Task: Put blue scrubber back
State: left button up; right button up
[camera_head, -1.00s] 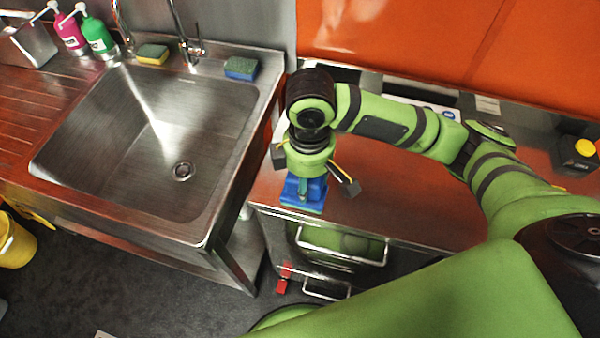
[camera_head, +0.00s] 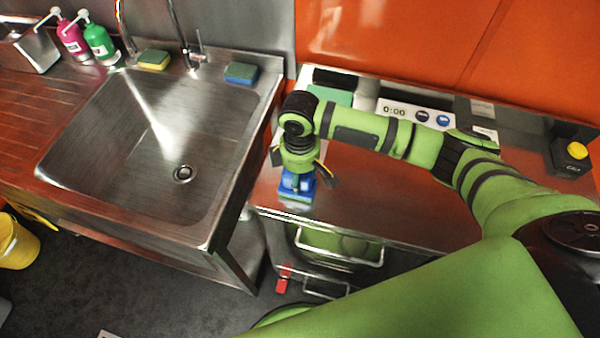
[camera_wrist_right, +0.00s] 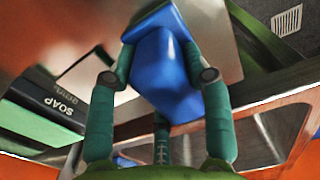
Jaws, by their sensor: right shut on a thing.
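The blue scrubber (camera_head: 296,188) is held in my right gripper (camera_head: 299,172), over the left end of the steel counter beside the sink. My left gripper is not in view.
Soap bottles (camera_head: 98,41) stand at the back left. A white timer panel (camera_head: 412,114) is behind my right arm.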

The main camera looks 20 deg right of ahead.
jog(key=o, duration=1)
jog(key=shift+f, duration=0.15)
notch_tip(320, 180, up, 12)
jog(key=b, duration=0.2)
jog(key=shift+b, duration=0.35)
